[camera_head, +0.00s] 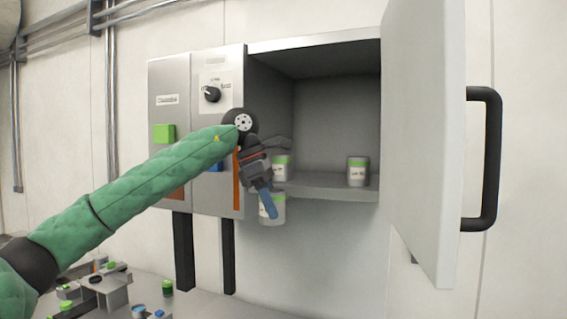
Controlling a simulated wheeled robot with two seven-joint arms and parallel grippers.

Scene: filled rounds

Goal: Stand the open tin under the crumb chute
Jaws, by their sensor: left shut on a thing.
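The other finger is hard to make out. Whether the tin's top is open cannot be told. Two similar tins stand upright on the cabinet shelf: one behind my gripper (283,171), partly hidden by it, and one farther right (358,172). I cannot make out a crumb chute. My right gripper is not in view.
The grey wall cabinet (312,46) is open, its door (425,130) swung out at the right with a black handle (487,158). A control panel with a black knob (212,94) is at its left. Small parts and a grey stand (112,294) lie at the lower left.

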